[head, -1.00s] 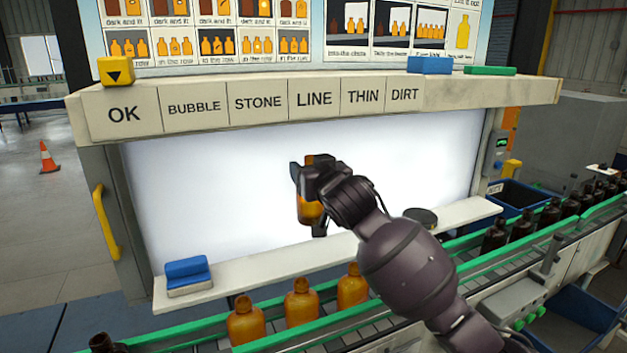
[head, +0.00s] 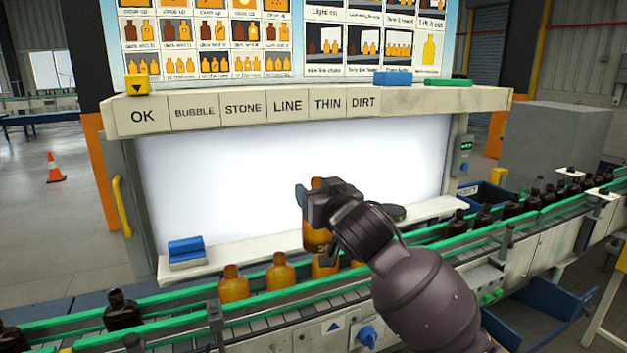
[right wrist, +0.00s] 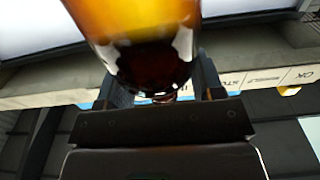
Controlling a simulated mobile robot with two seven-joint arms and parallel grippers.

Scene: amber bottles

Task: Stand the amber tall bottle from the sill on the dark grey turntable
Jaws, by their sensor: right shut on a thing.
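My right gripper (head: 314,203) is shut on the amber tall bottle (head: 316,238). The bottle looks about upright in front of the glowing panel, its lower end overlapping the sill (head: 250,249) in the picture; I cannot tell its gap from the sill. In the right wrist view the bottle's rounded amber body (right wrist: 140,40) fills the top, between the fingers (right wrist: 160,92). The dark grey turntable (head: 396,211) is a low disc at the sill's right part, to the right of the bottle and partly hidden by my wrist. My left gripper is not in view.
A blue block (head: 186,249) sits at the sill's left end. Several amber bottles (head: 280,272) stand in a row in front of the sill, by the green-railed conveyor (head: 180,303). Dark bottles (head: 123,310) stand along the conveyor. The labelled ledge (head: 290,118) overhangs the panel.

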